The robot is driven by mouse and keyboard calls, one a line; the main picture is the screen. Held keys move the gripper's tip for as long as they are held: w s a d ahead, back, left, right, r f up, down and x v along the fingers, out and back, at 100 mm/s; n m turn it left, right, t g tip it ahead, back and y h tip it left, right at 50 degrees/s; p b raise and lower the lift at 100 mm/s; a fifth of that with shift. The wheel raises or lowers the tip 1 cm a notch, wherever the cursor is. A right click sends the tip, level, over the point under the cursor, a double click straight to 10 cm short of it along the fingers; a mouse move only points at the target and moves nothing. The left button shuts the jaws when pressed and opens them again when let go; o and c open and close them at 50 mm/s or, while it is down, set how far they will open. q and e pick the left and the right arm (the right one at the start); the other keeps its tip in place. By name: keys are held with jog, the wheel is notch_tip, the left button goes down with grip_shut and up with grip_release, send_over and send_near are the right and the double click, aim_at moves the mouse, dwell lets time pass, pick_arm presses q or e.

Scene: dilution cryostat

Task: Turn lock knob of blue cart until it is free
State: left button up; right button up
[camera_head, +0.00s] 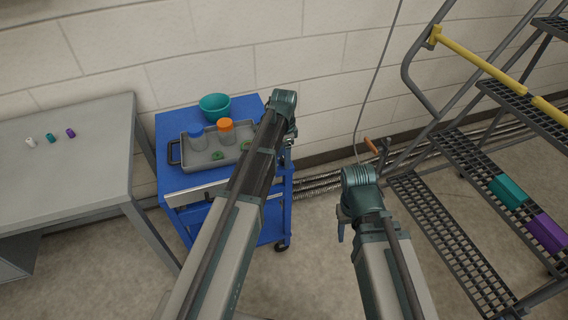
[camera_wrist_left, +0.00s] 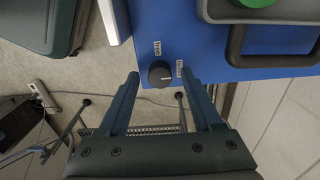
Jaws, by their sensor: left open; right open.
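The blue cart (camera_head: 188,232) stands against the wall. Its lock knob (camera_wrist_left: 160,74) is round and black with a pale mark, on the cart's blue edge in the left wrist view. A small label sits above it and another to its right. My left gripper (camera_wrist_left: 161,79) is open, with one finger on each side of the knob in that view and gaps to both; I cannot tell how deep the fingers reach. In the head view my left arm hides the knob, and the left gripper (camera_head: 288,150) is partly hidden. My right gripper (camera_head: 341,230) hangs open, away from the cart.
A teal bowl (camera_head: 215,107) stands behind. A grey table (camera_head: 70,170) is left, a stair ladder (camera_head: 440,225) right. Hoses run along the wall.

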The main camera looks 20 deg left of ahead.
pick_arm(q)
jog(key=shift+f, duration=0.3)
pick_arm(e)
jog(key=shift+f, duration=0.25)
pick_arm(q)
grip_shut()
